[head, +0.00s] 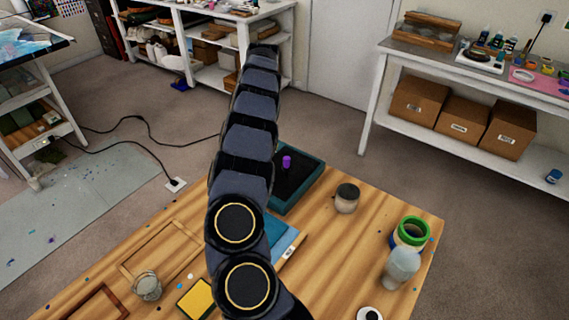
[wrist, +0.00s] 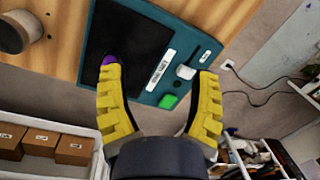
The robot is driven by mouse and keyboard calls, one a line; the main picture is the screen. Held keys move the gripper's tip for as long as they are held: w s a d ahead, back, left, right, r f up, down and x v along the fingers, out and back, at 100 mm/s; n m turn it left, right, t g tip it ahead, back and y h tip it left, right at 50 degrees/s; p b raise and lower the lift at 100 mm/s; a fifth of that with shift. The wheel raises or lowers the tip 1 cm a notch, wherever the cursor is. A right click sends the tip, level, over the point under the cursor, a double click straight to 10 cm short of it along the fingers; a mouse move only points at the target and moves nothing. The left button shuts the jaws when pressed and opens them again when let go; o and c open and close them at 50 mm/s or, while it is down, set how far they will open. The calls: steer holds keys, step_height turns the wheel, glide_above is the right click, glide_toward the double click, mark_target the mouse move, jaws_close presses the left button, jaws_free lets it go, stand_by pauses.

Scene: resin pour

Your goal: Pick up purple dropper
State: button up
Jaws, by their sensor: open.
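The purple dropper (head: 286,162) stands on the black plate of a teal-framed device (head: 308,184) in the head view, right beside my arm. In the wrist view, the purple of the dropper (wrist: 108,60) shows just beyond the tip of the left finger, which partly hides it. My gripper (wrist: 158,70) has two yellow ribbed fingers, spread wide with nothing between them. The dropper is by the left finger, not centred between the fingers; I cannot tell if they touch. The head view does not show my fingers.
On the wooden table (head: 345,235), a dark-lidded jar (head: 347,198) stands right of the device. A green-rimmed jar (head: 411,232) and a grey bottle (head: 402,268) stand farther right. A glass jar (head: 147,286) and yellow pad (head: 196,298) are at front left.

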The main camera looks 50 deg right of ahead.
mark_target(287, 158)
steer(key=s+d+f, duration=0.1)
steer(key=d, duration=0.1)
steer(key=s+d+m, duration=0.1)
steer(key=s+d, duration=0.1)
steer(key=s+d+f+m+h, duration=0.1)
steer(key=s+d, duration=0.1)
steer(key=shift+d+f+g, duration=0.25)
steer(key=shift+f+g, duration=0.1)
steer(key=shift+g, duration=0.05)
steer(key=shift+s+d+f, duration=0.15)
steer(key=shift+f, duration=0.1)
steer(key=f, duration=0.7)
steer(key=shift+w+a+f, duration=0.15)
steer(key=shift+w+a, duration=0.1)
steer(key=shift+w, duration=0.05)
steer(key=c, duration=0.9)
